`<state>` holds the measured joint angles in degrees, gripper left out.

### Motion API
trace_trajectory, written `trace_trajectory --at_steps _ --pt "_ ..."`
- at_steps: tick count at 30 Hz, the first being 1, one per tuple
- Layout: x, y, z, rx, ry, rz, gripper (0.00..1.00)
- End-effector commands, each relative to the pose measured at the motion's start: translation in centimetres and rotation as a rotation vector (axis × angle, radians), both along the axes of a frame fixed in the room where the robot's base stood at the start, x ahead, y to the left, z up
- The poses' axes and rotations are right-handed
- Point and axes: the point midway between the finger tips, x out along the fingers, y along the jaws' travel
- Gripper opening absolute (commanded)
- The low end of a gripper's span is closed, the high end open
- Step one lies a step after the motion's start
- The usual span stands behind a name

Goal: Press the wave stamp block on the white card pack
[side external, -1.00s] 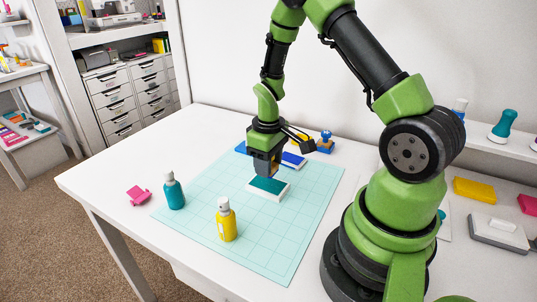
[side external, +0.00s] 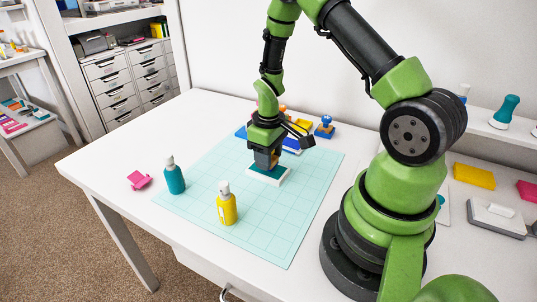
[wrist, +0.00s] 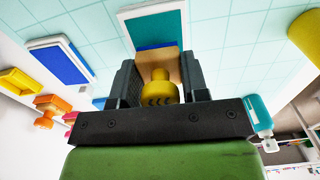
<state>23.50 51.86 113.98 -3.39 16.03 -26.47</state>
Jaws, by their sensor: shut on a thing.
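My gripper (side external: 267,163) is shut on the wave stamp block, whose yellow handle (wrist: 159,90) with dark wave marks shows between the jaws in the wrist view. Its wooden block (wrist: 153,60) has a blue strip at its far edge. The white card pack (side external: 273,179), with a teal top, lies on the mat and also shows in the wrist view (wrist: 124,24). The stamp is over the pack. The jaws hide it in the side view, so I cannot tell whether its face touches the top.
A teal bottle (side external: 173,178) and a yellow bottle (side external: 227,207) stand on the mat (side external: 280,230). A pink item (side external: 138,180) lies at left. Behind my gripper are blue pads and a blue stamp (side external: 324,127). The mat's front is clear.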

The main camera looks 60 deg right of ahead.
Motion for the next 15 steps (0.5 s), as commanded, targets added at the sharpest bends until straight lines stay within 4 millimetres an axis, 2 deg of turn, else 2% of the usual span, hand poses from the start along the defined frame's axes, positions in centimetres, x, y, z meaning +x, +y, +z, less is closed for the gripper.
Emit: trace_trajectory --at_steps 15 --pt "0.00 0.00 -0.60 0.000 0.001 -0.001 0.04"
